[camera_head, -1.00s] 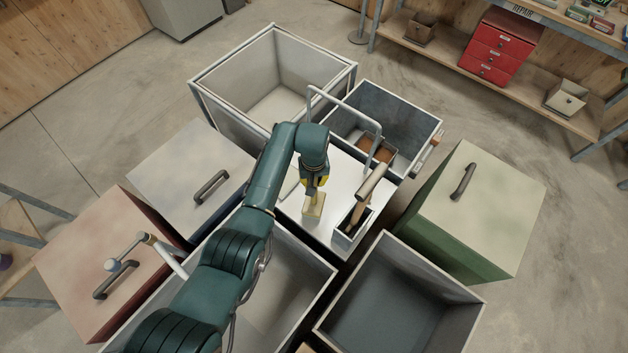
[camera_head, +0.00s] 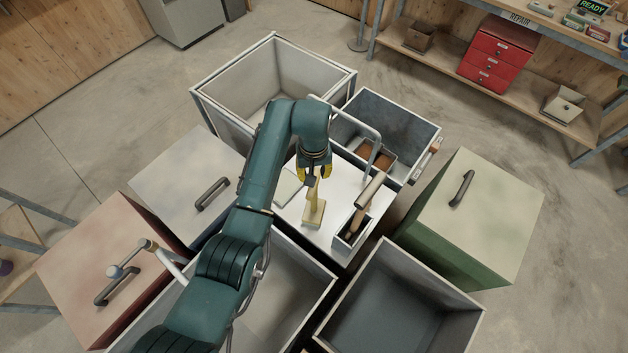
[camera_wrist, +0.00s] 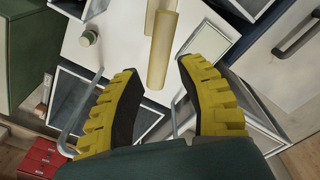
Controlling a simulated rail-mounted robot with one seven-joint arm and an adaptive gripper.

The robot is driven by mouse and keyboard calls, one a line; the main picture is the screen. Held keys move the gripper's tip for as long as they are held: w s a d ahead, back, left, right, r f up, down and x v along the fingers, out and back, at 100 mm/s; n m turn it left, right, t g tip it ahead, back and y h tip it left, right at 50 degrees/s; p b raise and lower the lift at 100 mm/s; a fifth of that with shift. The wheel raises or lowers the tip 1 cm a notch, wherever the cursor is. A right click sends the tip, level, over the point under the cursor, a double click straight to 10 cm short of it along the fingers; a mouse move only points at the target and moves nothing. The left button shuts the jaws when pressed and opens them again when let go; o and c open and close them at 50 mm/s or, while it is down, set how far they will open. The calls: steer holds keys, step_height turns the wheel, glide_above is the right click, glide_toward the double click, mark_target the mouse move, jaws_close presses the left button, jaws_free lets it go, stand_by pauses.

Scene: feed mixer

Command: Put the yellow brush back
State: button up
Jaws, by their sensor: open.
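The yellow brush (camera_head: 314,212) stands upright on the white top (camera_head: 325,235) of the central unit, its pale block down and handle up. Its handle (camera_wrist: 163,45) points between my fingers in the wrist view. My gripper (camera_head: 314,178), with yellow fingers, is open above the brush. In the wrist view, my gripper (camera_wrist: 157,70) shows a wide gap, with no finger clearly touching the handle. A narrow open holder (camera_head: 345,243) to the right of the brush contains a wooden-handled tool (camera_head: 368,195).
A tall bent metal rail (camera_head: 352,112) rises behind the top. Open bins surround it, including a dark one (camera_head: 400,310) at front right and a blue-grey one (camera_head: 405,125) behind. A green cabinet (camera_head: 490,215) stands right. Part of the white top is clear.

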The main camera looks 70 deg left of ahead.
steer(key=shift+r, duration=0.8)
steer(key=w+d+r+m+t+y, duration=0.25)
steer(key=w+d+r, duration=0.3)
steer(key=w, duration=0.35)
steer(key=w+d+r+m+t+y, duration=0.25)
steer(key=w+d+r+t, duration=0.2)
steer(key=w+r, duration=0.35)
steer(key=w+d+r+m+t, duration=0.5)
steer(key=d+r, duration=0.6)
steer(key=d, duration=0.2)
steer(key=s+d+r+m+t+h, duration=0.3)
steer(key=s+d+r+t, duration=0.2)
steer(key=d+r, duration=0.5)
steer(key=s+d+r+m+t+h, duration=0.2)
steer(key=s+d+r+t, duration=0.3)
steer(key=d+r, duration=0.5)
steer(key=shift+s+d+r+m+h, duration=0.4)
steer(key=shift+s+d+m, duration=0.2)
steer(key=shift+s+d, duration=0.5)
